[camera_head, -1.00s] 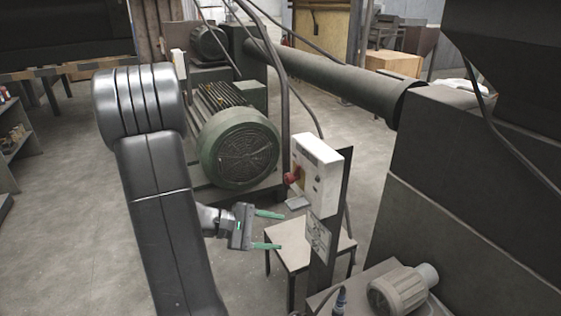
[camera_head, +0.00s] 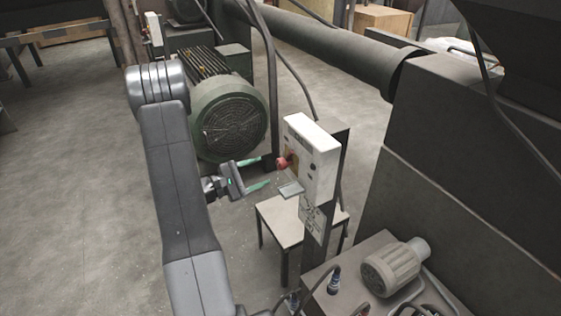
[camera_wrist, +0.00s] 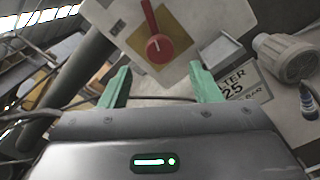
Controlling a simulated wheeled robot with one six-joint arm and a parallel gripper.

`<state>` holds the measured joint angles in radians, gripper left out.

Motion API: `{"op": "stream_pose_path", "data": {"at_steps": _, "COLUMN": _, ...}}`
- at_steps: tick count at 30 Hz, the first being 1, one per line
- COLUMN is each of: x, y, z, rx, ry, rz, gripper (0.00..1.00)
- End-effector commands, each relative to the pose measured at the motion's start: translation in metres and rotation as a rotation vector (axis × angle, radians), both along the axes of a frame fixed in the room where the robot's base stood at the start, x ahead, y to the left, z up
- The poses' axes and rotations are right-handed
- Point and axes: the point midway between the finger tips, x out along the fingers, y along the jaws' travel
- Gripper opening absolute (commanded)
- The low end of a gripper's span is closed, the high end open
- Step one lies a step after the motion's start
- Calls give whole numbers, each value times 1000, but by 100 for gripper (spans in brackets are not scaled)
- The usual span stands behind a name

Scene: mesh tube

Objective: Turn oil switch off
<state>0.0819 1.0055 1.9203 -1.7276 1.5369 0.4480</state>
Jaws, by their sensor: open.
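The oil switch is a red rotary handle (camera_wrist: 157,45) on a yellow plate (camera_wrist: 170,28), fixed to the side of a white control box (camera_head: 313,150). In the head view the red handle (camera_head: 283,162) shows on the left side of the box. My gripper (camera_head: 262,173) is open and empty, just left of the handle, its green fingers pointing toward the box. In the wrist view my gripper (camera_wrist: 162,86) has its two fingers apart, with the handle ahead, above and between the fingertips. The fingers appear apart from the handle.
A dark post (camera_head: 320,228) carries the box, with a small table (camera_head: 281,221) beside it. A small grey motor (camera_head: 393,270) stands at lower right. A large green motor (camera_head: 232,125) is behind my gripper. Open floor (camera_head: 90,190) lies to the left.

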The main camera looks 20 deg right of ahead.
Motion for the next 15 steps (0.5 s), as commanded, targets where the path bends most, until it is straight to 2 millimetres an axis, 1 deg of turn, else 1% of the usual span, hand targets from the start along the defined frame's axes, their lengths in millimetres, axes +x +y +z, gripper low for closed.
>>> {"op": "stream_pose_path", "data": {"at_steps": 1, "x": 0, "y": -10, "z": 2, "rx": 0, "ry": 1, "rz": -5, "gripper": 57}}
{"op": "stream_pose_path", "data": {"at_steps": 9, "x": 3, "y": -53, "z": 2, "rx": 0, "ry": 1, "rz": -4, "gripper": 57}}
{"op": "stream_pose_path", "data": {"at_steps": 15, "x": 5, "y": -75, "z": 1, "rx": 0, "ry": 1, "rz": -2, "gripper": 57}}
